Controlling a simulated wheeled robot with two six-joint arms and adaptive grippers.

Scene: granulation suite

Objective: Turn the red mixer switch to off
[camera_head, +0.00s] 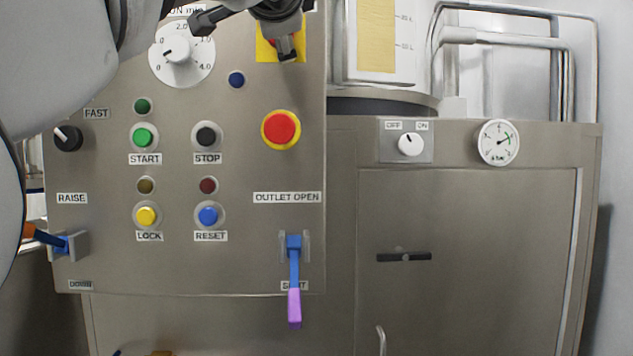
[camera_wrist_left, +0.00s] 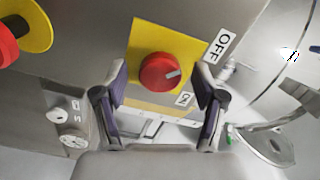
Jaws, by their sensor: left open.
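The red mixer switch (camera_wrist_left: 157,73) is a round knob with a white pointer mark on a yellow plate (camera_wrist_left: 146,38). In the left wrist view its mark points right, between the OFF label (camera_wrist_left: 220,46) and the ON label (camera_wrist_left: 184,99). My left gripper (camera_wrist_left: 160,88) is open, its fingers on either side of the knob in that view, apart from it and holding nothing. In the head view my left gripper (camera_head: 245,34) is at the top, covering much of the knob and part of the yellow plate (camera_head: 264,50). My right gripper is not in view.
A red emergency button (camera_head: 281,129) sits below the switch on the steel panel (camera_head: 240,110). A white dial (camera_head: 181,54) is to its left. A blue-and-purple outlet lever (camera_head: 294,280) sticks out lower down. A white OFF/ON knob (camera_head: 410,145) and a gauge (camera_head: 498,142) are at right.

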